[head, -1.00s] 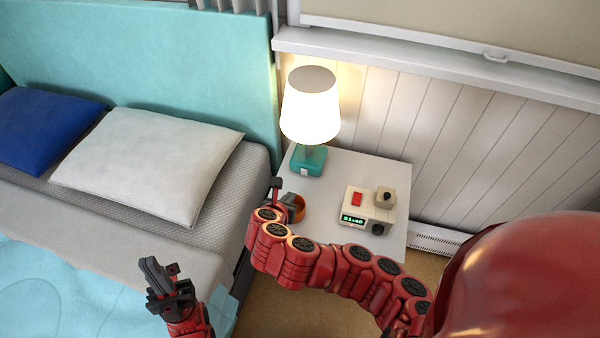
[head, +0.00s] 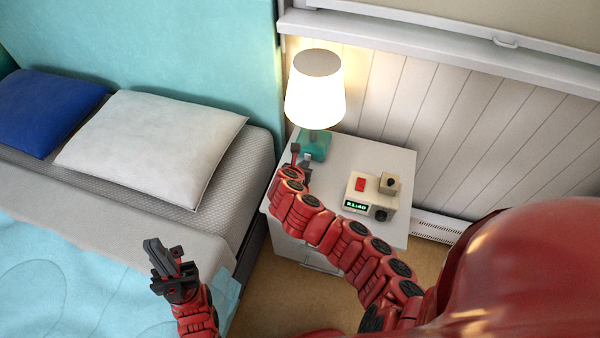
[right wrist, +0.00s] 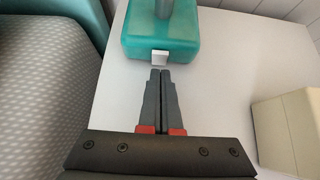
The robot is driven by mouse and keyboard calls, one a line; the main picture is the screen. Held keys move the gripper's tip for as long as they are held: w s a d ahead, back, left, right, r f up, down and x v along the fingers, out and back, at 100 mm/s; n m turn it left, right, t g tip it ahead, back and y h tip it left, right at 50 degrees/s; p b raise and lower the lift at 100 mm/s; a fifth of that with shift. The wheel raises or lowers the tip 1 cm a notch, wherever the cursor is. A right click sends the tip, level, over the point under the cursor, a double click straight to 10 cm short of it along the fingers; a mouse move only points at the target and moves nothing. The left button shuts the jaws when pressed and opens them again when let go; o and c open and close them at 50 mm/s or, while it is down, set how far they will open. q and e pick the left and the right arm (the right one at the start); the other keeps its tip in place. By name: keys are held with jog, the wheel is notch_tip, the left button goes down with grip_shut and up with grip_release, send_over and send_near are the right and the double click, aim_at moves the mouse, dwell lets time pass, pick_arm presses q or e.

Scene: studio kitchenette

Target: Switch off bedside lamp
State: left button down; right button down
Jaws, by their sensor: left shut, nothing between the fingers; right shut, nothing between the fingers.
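The bedside lamp (head: 316,92) is lit, with a glowing white shade on a teal base (head: 318,149). It stands at the back of the nightstand. In the right wrist view, the teal base (right wrist: 205,30) has a small pale switch (right wrist: 160,57) on its near face. My right gripper (head: 295,152) is shut and empty in front of the base. In the right wrist view, its fingertips (right wrist: 160,73) appear just short of the switch; I cannot tell whether they touch. My left gripper (head: 160,254) is shut and empty over the bed's near side.
The white nightstand (head: 345,153) also holds a cream clock (head: 372,188) with a red button, a dark knob and a green display, right of my right arm. The bed with a white pillow (head: 150,150) and blue pillow (head: 45,112) is at left. A panelled wall stands behind.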

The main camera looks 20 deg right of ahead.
jog(key=shift+w+d+r, duration=0.1)
jog(key=shift+w+d, duration=0.2)
jog(key=shift+w, duration=0.25)
jog(key=shift+w+d+r+p, duration=0.1)
jog(key=shift+d+r+p, duration=0.1)
jog(key=shift+p, duration=0.15)
jog(key=shift+w+f, duration=0.1)
jog(key=shift+r+p, duration=0.85)
